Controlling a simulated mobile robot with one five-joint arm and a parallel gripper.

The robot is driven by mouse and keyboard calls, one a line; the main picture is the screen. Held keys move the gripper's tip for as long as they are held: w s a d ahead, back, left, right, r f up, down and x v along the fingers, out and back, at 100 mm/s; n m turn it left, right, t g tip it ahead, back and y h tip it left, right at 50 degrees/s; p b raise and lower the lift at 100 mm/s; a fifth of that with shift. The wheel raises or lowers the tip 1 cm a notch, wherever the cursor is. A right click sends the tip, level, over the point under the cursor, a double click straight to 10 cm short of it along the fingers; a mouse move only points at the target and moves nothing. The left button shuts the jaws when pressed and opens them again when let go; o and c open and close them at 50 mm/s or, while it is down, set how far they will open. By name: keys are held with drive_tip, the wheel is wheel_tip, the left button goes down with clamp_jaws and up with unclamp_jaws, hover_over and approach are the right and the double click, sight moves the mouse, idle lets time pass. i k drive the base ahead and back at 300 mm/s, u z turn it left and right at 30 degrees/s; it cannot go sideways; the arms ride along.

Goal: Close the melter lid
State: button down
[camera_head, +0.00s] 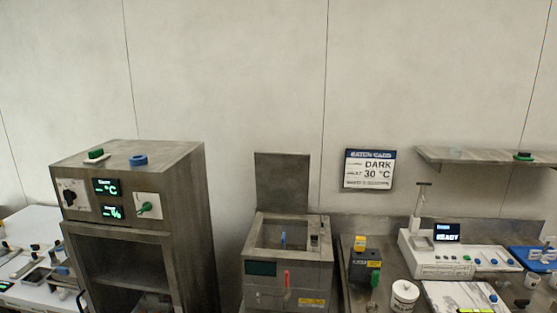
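The melter (262,298) is a grey metal box in the lower middle of the head view. Its lid (282,181) stands upright at the back edge, so the melter is open. The open well shows on top, with a small blue item (283,240) inside it. A dark display (261,268) and a red handle (287,279) are on the melter's front. My gripper is not in view.
A tall steel cabinet (190,220) stands left of the melter, with a gap between them. On the right, a bench holds a white machine (440,265), a white tub (404,296) and small items. A shelf (480,156) and a sign (369,170) are on the wall.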

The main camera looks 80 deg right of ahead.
sight(282, 179)
drive_tip(key=u, duration=0.1)
drive_tip(key=k, duration=1.9)
drive_tip(key=z, duration=0.85)
drive_tip(key=i, duration=0.7)
drive_tip(key=z, duration=0.1)
